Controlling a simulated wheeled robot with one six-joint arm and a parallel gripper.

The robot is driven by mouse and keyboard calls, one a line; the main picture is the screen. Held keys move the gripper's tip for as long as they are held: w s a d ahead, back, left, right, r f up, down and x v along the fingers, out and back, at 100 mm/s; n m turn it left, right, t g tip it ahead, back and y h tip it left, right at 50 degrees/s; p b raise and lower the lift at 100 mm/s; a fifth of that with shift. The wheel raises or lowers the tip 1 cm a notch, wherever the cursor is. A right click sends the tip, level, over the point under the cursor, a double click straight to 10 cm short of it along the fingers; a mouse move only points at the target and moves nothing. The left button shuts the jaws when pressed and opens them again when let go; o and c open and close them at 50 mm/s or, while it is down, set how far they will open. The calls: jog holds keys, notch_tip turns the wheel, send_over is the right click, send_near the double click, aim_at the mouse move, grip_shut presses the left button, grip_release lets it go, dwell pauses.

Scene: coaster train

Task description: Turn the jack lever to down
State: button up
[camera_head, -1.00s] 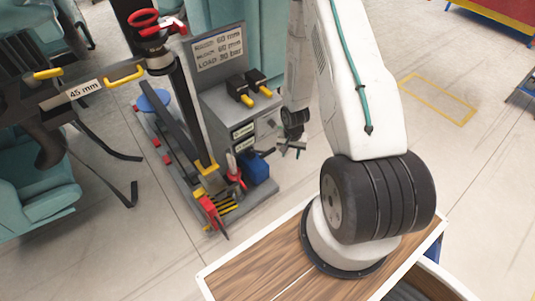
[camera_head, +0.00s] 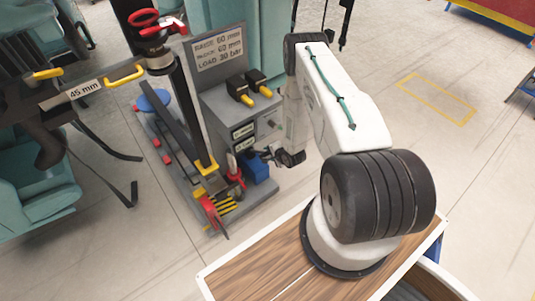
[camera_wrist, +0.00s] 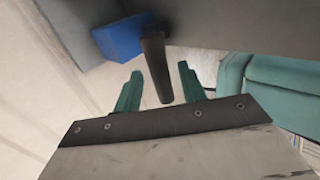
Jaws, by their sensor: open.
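A dark round bar (camera_wrist: 156,68), which looks like the jack lever's handle, comes off a grey surface in the wrist view. My gripper (camera_wrist: 160,71) is open, with one green finger on each side of the bar. The fingers look apart from the bar; its depth between them is hard to tell. In the head view my gripper (camera_head: 264,154) is low beside the right side of the grey console (camera_head: 222,105), just above a blue box (camera_head: 256,170). The lever cannot be made out there.
The blue box (camera_wrist: 118,38) is close to the bar in the wrist view. A black column with a red handwheel (camera_head: 144,17) stands to the left. Open floor lies to the right.

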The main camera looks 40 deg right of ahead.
jog(key=shift+x, duration=1.2)
grip_shut()
jog(key=shift+s+f, duration=0.4)
jog(key=s+f, duration=0.5)
jog(key=f, duration=0.5)
